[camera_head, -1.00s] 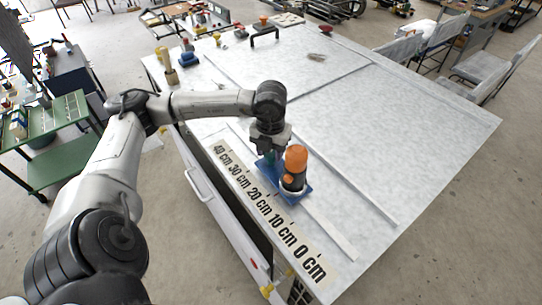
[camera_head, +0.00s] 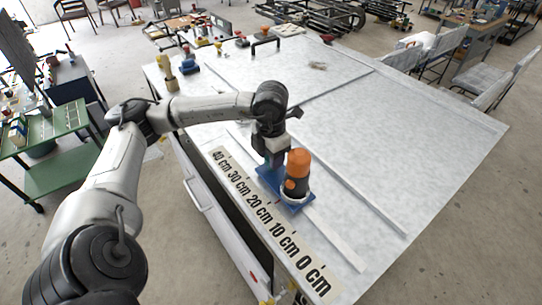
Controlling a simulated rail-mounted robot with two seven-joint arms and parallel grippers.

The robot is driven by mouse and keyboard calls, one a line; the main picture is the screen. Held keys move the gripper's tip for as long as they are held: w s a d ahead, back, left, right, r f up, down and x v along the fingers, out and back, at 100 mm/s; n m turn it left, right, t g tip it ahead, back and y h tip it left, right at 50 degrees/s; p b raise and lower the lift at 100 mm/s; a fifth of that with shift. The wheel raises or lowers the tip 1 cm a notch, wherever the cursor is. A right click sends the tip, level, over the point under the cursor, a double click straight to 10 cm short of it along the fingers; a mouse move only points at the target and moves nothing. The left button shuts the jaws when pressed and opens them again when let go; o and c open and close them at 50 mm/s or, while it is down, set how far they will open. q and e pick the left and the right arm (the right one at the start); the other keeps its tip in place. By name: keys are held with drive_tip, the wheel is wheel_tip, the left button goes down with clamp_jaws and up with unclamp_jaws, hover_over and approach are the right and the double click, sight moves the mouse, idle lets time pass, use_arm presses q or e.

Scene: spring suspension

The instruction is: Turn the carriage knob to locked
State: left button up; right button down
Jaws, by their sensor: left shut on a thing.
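The blue carriage (camera_head: 268,178) sits on a rail along the table's front side, beside the printed centimetre scale (camera_head: 262,213), near the 20 cm mark. A black cylinder with an orange top (camera_head: 299,164) stands upright on the carriage. My left gripper (camera_head: 271,163) points down at the carriage's far-left end, just left of the cylinder. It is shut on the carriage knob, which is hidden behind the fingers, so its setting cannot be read. My right gripper is out of view.
The white table (camera_head: 430,150) is mostly clear to the right, with a long flat strip (camera_head: 350,185) across it. A green cart (camera_head: 58,170) is at left.

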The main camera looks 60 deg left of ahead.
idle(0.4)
use_arm(q)
drive_tip(key=o, duration=0.7)
drive_tip(key=shift+o, duration=1.1)
wheel_tip(320, 180, up, 8)
drive_tip(key=shift+f, duration=0.25)
wheel_tip(320, 180, up, 6)
drive_tip(key=p, duration=0.3)
drive_tip(key=shift+r, duration=0.2)
